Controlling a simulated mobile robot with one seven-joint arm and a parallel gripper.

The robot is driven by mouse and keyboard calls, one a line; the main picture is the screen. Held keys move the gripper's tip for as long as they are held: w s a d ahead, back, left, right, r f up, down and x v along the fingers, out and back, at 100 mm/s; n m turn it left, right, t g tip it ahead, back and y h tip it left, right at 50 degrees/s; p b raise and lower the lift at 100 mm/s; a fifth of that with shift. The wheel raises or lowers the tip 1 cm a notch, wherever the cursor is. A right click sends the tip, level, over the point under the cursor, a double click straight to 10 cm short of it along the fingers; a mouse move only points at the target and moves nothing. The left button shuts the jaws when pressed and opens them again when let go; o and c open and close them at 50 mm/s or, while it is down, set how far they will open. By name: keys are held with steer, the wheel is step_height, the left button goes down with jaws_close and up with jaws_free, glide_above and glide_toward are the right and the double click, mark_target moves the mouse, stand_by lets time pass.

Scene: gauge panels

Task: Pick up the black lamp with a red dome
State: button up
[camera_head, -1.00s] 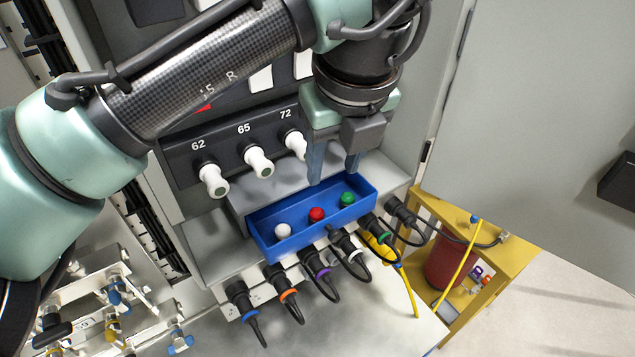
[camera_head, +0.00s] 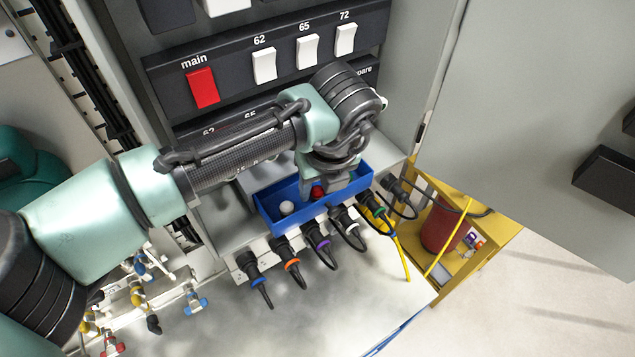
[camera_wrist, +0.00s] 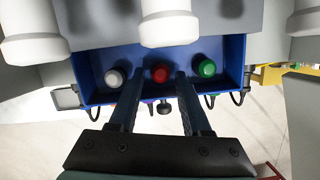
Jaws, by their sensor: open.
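The lamp with a red dome (camera_head: 318,189) stands in the blue tray, partly hidden by my gripper in the head view. In the wrist view the red dome (camera_wrist: 160,72) shows in the middle of the tray; its black body is not clearly seen. My gripper (camera_wrist: 160,78) is open, with one dark finger on each side of the red dome in the picture. I cannot tell whether the fingers touch it. In the head view my gripper (camera_head: 319,188) is low over the tray.
The blue tray (camera_head: 298,217) also holds a white-domed lamp (camera_wrist: 114,77) on the left and a green-domed lamp (camera_wrist: 207,68) on the right. White knobs (camera_wrist: 168,22) hang close above. Several black cable plugs (camera_head: 318,238) line the front. A yellow stand (camera_head: 497,236) is at the right.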

steer(key=shift+w+f, duration=0.15)
steer(key=shift+f, duration=0.4)
jaws_close()
steer(key=shift+r, duration=0.1)
